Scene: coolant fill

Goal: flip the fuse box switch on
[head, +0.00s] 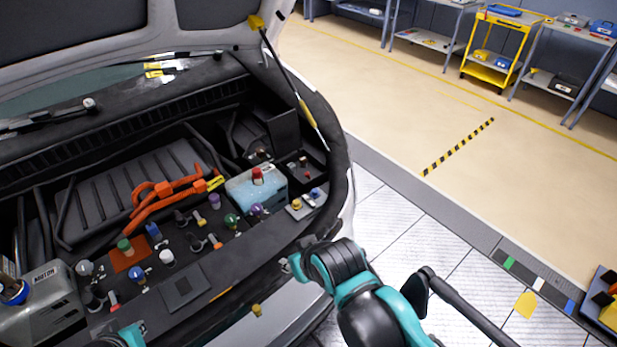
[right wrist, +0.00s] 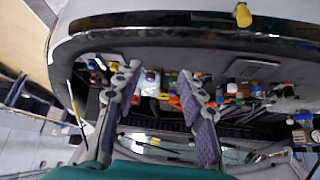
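A dark box with a raised black lid (head: 284,134) stands at the right rear of the engine bay in the head view. It looks like the fuse box. Small red-topped parts (head: 303,162) show at its front; which one is the switch, and its position, I cannot tell. My right gripper (head: 288,266) is at the front right edge of the bay, well in front of the box. In the right wrist view its two fingers (right wrist: 162,75) are spread apart with nothing between them. My left gripper (head: 138,329) barely shows at the bottom edge; its fingers are not clear.
A pale blue coolant tank (head: 256,188) with a red cap stands left of the box. Orange cables (head: 165,195) and several coloured caps fill the bay. The hood is up on a strut (head: 290,85) close to the box's right. Open floor lies right of the car.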

